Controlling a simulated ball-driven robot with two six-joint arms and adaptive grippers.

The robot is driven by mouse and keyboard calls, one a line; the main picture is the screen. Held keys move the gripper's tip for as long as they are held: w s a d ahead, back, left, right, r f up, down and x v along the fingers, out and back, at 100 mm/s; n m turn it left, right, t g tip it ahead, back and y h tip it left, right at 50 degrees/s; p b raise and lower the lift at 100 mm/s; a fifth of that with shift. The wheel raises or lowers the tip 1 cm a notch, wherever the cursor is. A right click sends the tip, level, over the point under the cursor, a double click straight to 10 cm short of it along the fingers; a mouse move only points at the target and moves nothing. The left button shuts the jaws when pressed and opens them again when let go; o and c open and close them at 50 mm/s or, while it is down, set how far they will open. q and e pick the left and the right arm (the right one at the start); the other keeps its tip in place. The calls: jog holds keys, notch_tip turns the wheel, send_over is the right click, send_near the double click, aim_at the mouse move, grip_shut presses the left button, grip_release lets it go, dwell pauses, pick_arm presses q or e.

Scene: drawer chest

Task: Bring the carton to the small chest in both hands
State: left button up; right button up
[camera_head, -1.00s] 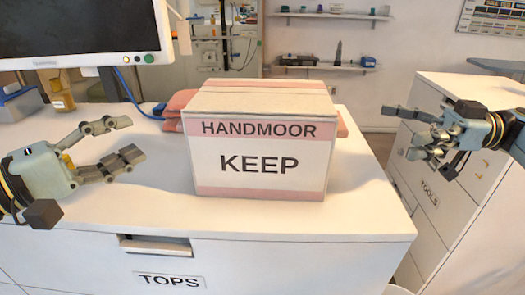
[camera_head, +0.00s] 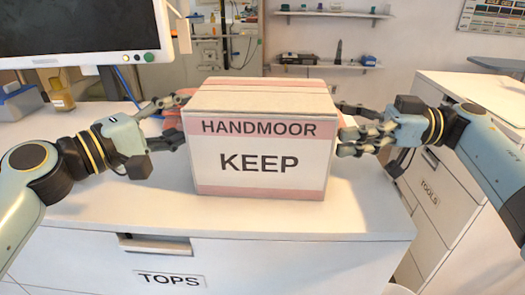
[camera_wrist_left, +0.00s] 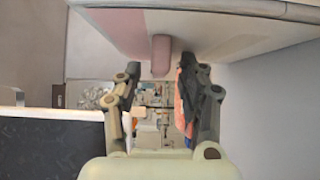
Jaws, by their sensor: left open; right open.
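The carton (camera_head: 262,165), white with pink bands and the words HANDMOOR and KEEP, stands upright on the white drawer chest marked TOPS. My left gripper (camera_head: 178,120) is open at the carton's left side, its fingertips close to that wall. The small chest (camera_head: 470,110), with a drawer marked TOOLS, stands to the right.
A monitor (camera_head: 85,30) stands at the back left, with a small amber bottle (camera_head: 61,94) below it. The front of the chest top (camera_head: 250,218) is clear. A gap separates the two chests.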

pick_arm(q)
grip_shut()
pick_arm(e)
jog(key=c, duration=1.7)
pick_arm(q)
jog(key=shift+r, duration=0.1)
pick_arm(e)
jog(key=shift+r, duration=0.1)
pick_arm(q)
jog(key=shift+r, duration=0.1)
pick_arm(e)
jog(key=shift+w+r, duration=0.1)
